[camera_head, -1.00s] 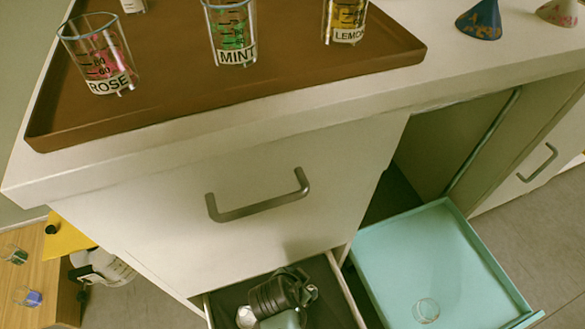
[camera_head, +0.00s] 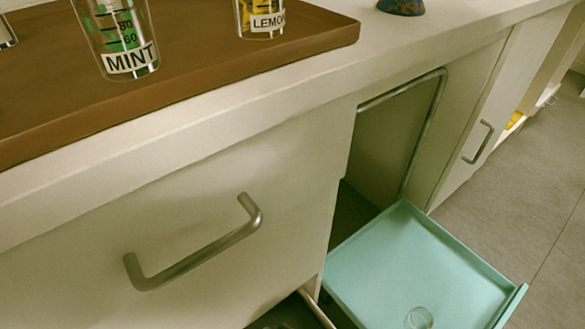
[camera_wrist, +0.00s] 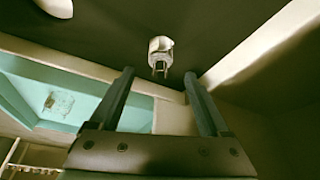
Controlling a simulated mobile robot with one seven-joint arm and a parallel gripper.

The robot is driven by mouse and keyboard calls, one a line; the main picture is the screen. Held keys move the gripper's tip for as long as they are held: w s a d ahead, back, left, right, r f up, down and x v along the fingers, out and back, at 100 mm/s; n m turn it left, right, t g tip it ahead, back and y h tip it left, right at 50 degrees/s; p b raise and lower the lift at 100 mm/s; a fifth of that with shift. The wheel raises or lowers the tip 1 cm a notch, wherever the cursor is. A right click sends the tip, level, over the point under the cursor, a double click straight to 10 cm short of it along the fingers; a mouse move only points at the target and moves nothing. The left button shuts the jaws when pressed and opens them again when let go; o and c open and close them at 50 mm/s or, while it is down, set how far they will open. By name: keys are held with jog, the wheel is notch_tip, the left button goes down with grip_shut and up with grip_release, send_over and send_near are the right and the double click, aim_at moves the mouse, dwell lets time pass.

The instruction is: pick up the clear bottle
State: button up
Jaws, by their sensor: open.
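A small pale, clear-looking bottle (camera_wrist: 161,46) lies on the dark floor of an open drawer in the wrist view. My gripper (camera_wrist: 160,80) is open, its two dark fingers pointing toward this bottle with a gap between them; nothing is held. The bottle is just beyond the fingertips, roughly in line with the gap. A clear round glass vessel (camera_head: 419,318) sits in the teal tray-like drawer; it seems to show in the wrist view too (camera_wrist: 58,103). My gripper is outside the head view.
The teal drawer (camera_head: 395,245) stands open beside the dark one; its edge and a pale drawer wall (camera_wrist: 262,48) flank my gripper. Beakers marked MINT (camera_head: 118,40) and LEMON (camera_head: 262,18) stand on the brown tray (camera_head: 230,72) above. A drawer handle (camera_head: 195,255) juts out.

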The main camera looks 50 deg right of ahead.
jog(key=b+x, duration=0.3)
jog(key=x, duration=0.1)
jog(key=shift+f, duration=0.25)
jog(key=shift+r, duration=0.1)
jog(key=shift+c, duration=0.2)
grip_shut()
